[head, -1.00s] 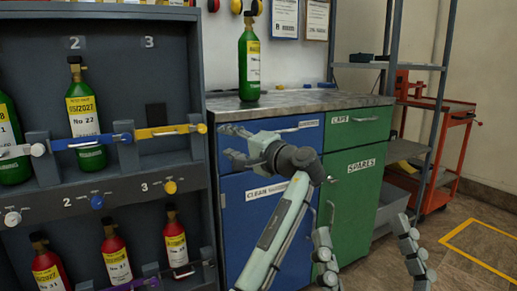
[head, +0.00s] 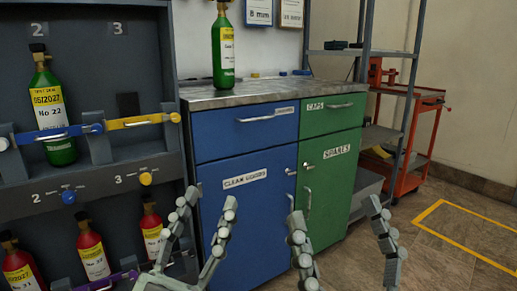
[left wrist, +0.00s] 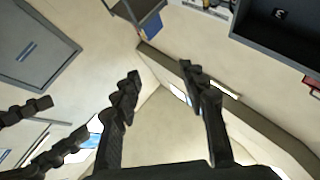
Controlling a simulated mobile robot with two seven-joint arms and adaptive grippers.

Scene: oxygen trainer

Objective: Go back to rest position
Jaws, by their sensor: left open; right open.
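My left gripper (head: 210,200) is low in the middle of the head view, in front of the blue cabinet, with two fingers pointing up and spread apart. It is open and empty. In the left wrist view its fingers (left wrist: 160,76) are apart with nothing between them. My right gripper (head: 335,212) is to its right in the head view, in front of the green cabinet. Its fingers point up, wide apart and empty. Its lower part is cut off by the frame. In the left wrist view, two more dark fingers show at the left edge.
A green bottle (head: 223,50) stands upright on the metal worktop (head: 262,92). A rack (head: 110,180) at left holds a green bottle (head: 52,105) behind coloured latches and several red bottles below. Grey shelving and an orange trolley (head: 408,150) stand at right, beside free floor.

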